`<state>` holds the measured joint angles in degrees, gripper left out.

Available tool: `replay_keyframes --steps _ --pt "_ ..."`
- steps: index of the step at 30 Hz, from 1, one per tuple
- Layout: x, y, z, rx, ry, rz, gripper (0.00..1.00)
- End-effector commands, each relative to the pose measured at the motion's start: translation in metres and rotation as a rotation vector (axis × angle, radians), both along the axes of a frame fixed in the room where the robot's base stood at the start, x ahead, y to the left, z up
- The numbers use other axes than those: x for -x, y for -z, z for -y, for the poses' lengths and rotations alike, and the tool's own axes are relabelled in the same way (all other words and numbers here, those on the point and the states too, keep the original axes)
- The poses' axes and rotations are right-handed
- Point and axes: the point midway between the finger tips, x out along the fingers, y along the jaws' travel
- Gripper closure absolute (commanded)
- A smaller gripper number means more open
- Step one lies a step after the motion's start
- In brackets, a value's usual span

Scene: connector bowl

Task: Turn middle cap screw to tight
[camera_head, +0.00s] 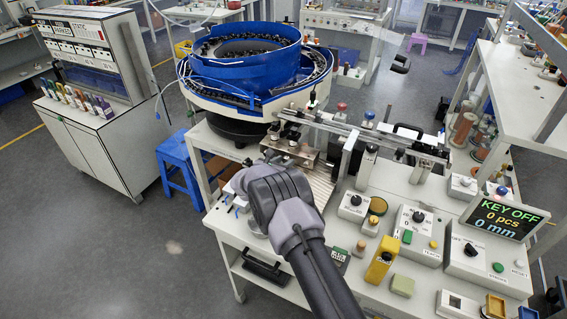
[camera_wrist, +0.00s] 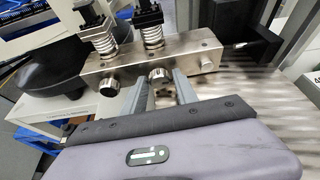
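The metal block (camera_wrist: 200,55) carries a round cap screw (camera_wrist: 107,86) at its left end and the middle cap screw (camera_wrist: 159,75) in its front face. In the wrist view my gripper (camera_wrist: 161,78) points at the block, with one finger on each side of the middle cap screw. The fingertips lie close beside the screw head; I cannot tell whether they touch it. In the head view my gripper (camera_head: 252,168) is at the front of the metal block (camera_head: 290,152), and my arm hides much of that spot. The screw's tightness cannot be read.
Two spring-loaded posts (camera_wrist: 151,35) stand on top of the block. A black bracket (camera_wrist: 258,45) is to its right. The blue bowl feeder (camera_head: 247,60) stands behind. Control boxes (camera_head: 417,228) and a display reading KEY OFF (camera_head: 505,215) are on the bench at right.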

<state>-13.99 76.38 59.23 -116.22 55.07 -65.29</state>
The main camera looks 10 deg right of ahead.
Motion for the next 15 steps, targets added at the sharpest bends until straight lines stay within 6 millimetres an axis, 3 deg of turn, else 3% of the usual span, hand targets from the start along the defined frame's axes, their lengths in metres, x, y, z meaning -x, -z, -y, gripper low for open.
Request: replay_keyframes --steps 1,5,10,15 --pt "0.0 0.0 -0.0001 0.0 0.0 0.0 0.77" --pt "0.0002 0.0 -0.0001 0.0 0.0 0.0 1.0" --pt "0.0001 0.0017 0.0005 -0.022 0.0 0.019 1.0" --pt "0.0005 0.0057 0.0013 -0.152 -0.001 0.113 1.0"
